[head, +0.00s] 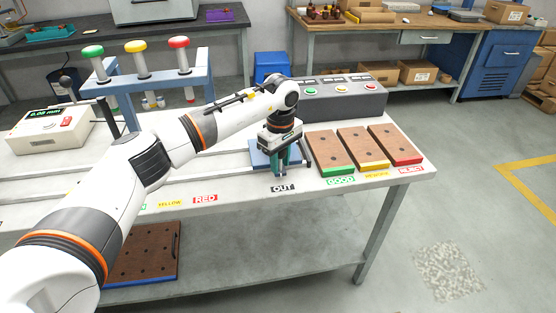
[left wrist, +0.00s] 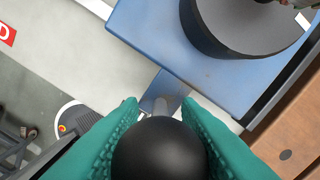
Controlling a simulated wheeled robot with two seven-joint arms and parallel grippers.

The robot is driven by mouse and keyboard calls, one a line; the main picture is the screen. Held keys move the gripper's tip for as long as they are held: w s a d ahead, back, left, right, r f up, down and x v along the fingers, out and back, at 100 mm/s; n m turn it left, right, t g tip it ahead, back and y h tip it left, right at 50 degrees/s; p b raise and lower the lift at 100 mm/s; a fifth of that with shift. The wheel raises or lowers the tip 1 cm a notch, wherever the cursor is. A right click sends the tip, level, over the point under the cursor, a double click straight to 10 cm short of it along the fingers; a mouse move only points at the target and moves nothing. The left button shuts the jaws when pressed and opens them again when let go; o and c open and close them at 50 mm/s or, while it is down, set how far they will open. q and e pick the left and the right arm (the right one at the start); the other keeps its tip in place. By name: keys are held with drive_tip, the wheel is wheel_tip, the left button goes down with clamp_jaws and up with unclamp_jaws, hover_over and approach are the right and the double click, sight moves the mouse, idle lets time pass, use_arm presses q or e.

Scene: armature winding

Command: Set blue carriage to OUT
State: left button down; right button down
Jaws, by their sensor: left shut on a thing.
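The blue carriage (head: 259,158) is a flat blue plate on the bench, just behind the black OUT label (head: 283,188) and largely hidden by my arm. In the left wrist view the blue plate (left wrist: 150,40) carries a dark grey cylinder (left wrist: 240,30). A grey stem runs from the plate to a round black knob (left wrist: 158,150). My left gripper (head: 280,168) points down at the carriage's front. Its green fingers are shut on the knob, one on each side. My right gripper is not in view.
Brown trays with green, yellow and red fronts (head: 330,153) stand close to the right of the carriage. A grey button box (head: 335,98) is behind. RED (head: 205,198) and YELLOW labels lie to the left. A blue frame with coloured knobs (head: 150,85) stands at back left.

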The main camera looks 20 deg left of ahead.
use_arm(q)
drive_tip(key=shift+w+d+r, duration=0.15)
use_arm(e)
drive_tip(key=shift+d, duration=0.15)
use_arm(q)
drive_tip(key=c, duration=1.3)
unclamp_jaws()
drive_tip(key=shift+c, duration=0.2)
drive_tip(key=shift+o, duration=1.2)
drive_tip(key=shift+d, duration=0.1)
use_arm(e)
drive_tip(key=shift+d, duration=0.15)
use_arm(q)
wheel_tip(320, 180, up, 10)
drive_tip(key=shift+r+b, duration=0.25)
drive_tip(key=shift+b, duration=0.05)
drive_tip(key=shift+r, duration=0.7)
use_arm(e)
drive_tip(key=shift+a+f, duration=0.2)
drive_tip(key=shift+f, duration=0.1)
use_arm(q)
drive_tip(key=shift+d+f, duration=0.1)
drive_tip(key=shift+d, duration=0.05)
